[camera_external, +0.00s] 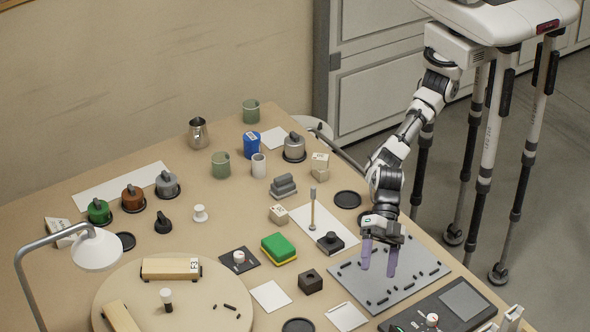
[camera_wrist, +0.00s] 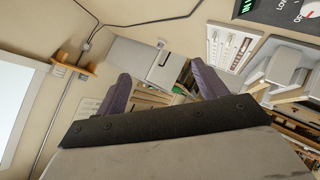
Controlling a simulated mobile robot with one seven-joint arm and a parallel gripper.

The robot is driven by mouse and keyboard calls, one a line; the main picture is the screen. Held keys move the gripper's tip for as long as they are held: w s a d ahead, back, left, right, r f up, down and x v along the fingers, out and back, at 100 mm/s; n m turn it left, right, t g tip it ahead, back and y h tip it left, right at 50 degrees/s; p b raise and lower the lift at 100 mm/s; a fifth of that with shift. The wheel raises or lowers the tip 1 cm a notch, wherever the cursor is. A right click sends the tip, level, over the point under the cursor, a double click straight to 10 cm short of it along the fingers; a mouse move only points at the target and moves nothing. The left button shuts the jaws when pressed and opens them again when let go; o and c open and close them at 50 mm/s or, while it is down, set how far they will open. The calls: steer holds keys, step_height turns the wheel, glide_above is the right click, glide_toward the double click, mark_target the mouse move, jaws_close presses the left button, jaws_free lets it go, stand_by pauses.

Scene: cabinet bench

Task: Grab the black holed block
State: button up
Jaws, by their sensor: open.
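The black holed block (camera_external: 310,281) is a small dark cube with an opening in its top. It sits on the tan table, left of the grey mat and right of the round board. My gripper (camera_external: 379,260) is above the grey mat, to the right of the block and apart from it. Its two purple fingers point down, spread with nothing between them. In the wrist view my gripper's fingers (camera_wrist: 163,86) also stand apart and empty. I cannot make out the block in the wrist view.
The grey mat (camera_external: 375,301) carries several small black pieces. A black device (camera_external: 465,300) stands at the right edge.

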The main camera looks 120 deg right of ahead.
steer(key=w+d+f+g+h, duration=0.2)
steer(key=w+d+f, duration=0.1)
steer(key=d, duration=0.2)
steer(key=w+d+f+g+h, duration=0.1)
steer(key=w+d+f+h, duration=0.15)
steer(key=d, duration=0.35)
steer(key=m+g+h+b, duration=0.1)
steer(key=g+h, duration=0.1)
steer(key=g, duration=0.3)
glide_toward(310, 279)
step_height(310, 279, down, 3)
steer(key=shift+a+f+p, duration=0.1)
steer(key=shift+a+p, duration=0.05)
steer(key=shift+p, duration=0.2)
steer(key=shift+a+f+p, duration=0.25)
steer(key=shift+f, duration=0.75)
steer(key=shift+a+f+p, duration=0.2)
steer(key=shift+f+p, duration=0.05)
steer(key=shift+f, duration=0.8)
steer(key=shift+a+f+p, duration=0.25)
steer(key=shift+f, duration=0.75)
steer(key=c, duration=1.1)
steer(key=shift+o, duration=0.2)
steer(key=shift+r, duration=0.15)
